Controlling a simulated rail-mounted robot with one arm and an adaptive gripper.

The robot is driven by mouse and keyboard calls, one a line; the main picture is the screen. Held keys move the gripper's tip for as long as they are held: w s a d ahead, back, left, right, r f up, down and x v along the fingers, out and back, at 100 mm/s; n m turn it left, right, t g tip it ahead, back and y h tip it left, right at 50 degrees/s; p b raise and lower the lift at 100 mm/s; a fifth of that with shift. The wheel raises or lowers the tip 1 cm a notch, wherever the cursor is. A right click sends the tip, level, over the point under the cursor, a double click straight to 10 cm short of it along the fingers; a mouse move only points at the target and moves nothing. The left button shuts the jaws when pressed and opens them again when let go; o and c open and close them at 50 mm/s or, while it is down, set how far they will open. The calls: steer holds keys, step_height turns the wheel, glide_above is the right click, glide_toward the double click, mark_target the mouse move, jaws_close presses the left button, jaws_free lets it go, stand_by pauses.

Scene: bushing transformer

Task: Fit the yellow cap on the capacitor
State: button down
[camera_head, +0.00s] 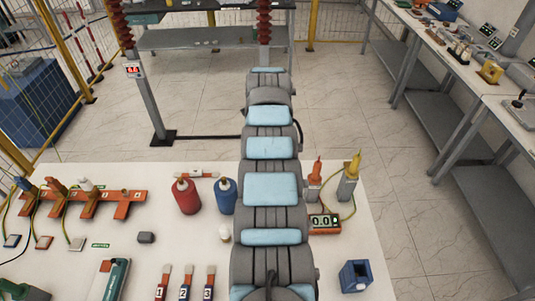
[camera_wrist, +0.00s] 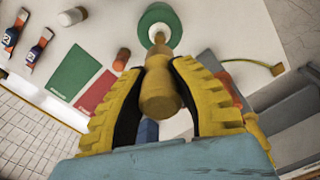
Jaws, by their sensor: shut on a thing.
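My gripper (camera_wrist: 158,95) shows in the wrist view with ribbed yellow fingers and black inner pads. It is shut on a dull yellow, bottle-shaped piece, which I take for the yellow cap (camera_wrist: 158,90). The cap's narrow end points to the top of the picture, toward a round green thing (camera_wrist: 147,16) with a pale, shiny middle. That may be the capacitor, but I cannot be sure. The cap's tip overlaps the lower edge of the green thing in the picture; I cannot tell whether they touch. In the head view my arm hides the middle of the table, and the gripper is not visible.
The white table (camera_head: 120,170) holds a red bottle (camera_head: 186,195), a blue bottle (camera_head: 225,195), orange and yellow probes (camera_head: 349,178), a meter (camera_head: 323,222) and a blue box (camera_head: 355,276). An orange rack (camera_head: 90,205) stands left. Green (camera_wrist: 75,70) and red (camera_wrist: 97,92) patches lie nearby.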

steer(key=shift+f, duration=0.1)
stand_by(0.3)
steer(key=shift+f+b, duration=1.4)
steer(key=shift+f, duration=1.1)
steer(key=shift+f+b, duration=0.4)
steer(key=shift+f+b, duration=0.35)
steer(key=shift+b, duration=0.05)
steer(key=shift+f+b, duration=1.05)
steer(key=shift+b, duration=0.1)
stand_by(0.6)
steer(key=c, duration=0.9)
jaws_free()
